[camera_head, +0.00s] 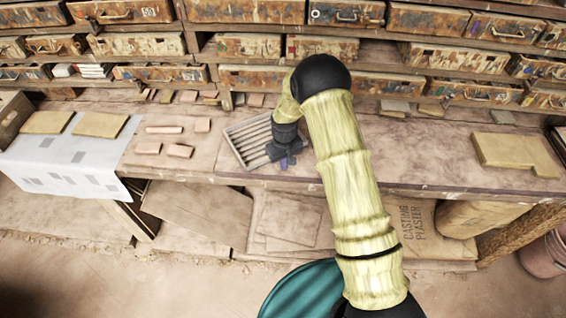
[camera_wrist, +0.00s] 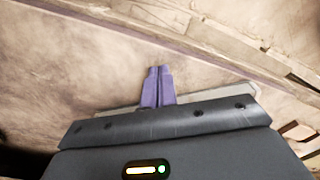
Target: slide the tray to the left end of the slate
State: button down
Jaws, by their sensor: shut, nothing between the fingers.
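The tray (camera_head: 230,137), a pale grey frame with parallel slats, lies turned at an angle on the bench top in the head view. My gripper (camera_head: 287,163) is at its right front side, pointing down, and my wrist hides the tray's right part. I cannot tell whether the fingers touch the tray. In the wrist view my gripper's purple fingers (camera_wrist: 157,74) are together with nothing between them. A pale rim (camera_wrist: 253,91) shows behind the gripper body, probably the tray's. I cannot make out a separate slate from the brown bench top (camera_head: 400,160).
Several small pinkish tiles (camera_head: 180,151) lie left of the tray. A white sheet (camera_head: 60,160) with tan boards covers the bench's left end. Tan slabs (camera_head: 505,150) lie at the right. Drawers (camera_head: 250,45) line the back. The bench right of my arm is largely clear.

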notch_tip(320, 180, up, 10)
jog(key=b, duration=0.3)
jog(key=shift+d, duration=0.35)
jog(key=shift+s+a, duration=0.2)
jog(key=shift+a, duration=0.05)
jog(key=s+d+r+m+t, duration=0.1)
jog(key=s+d+r, duration=0.2)
jog(key=s, duration=0.4)
jog(key=s+d+r+m, duration=0.2)
jog(key=s+d+r, duration=0.2)
jog(key=s, duration=0.4)
jog(key=s+d+r+m+t, duration=0.1)
jog(key=s+d+r+m, duration=0.1)
jog(key=s+d, duration=0.4)
jog(key=shift+s+r+t, duration=0.3)
jog(key=shift+s+r, duration=0.45)
jog(key=shift+s, duration=0.2)
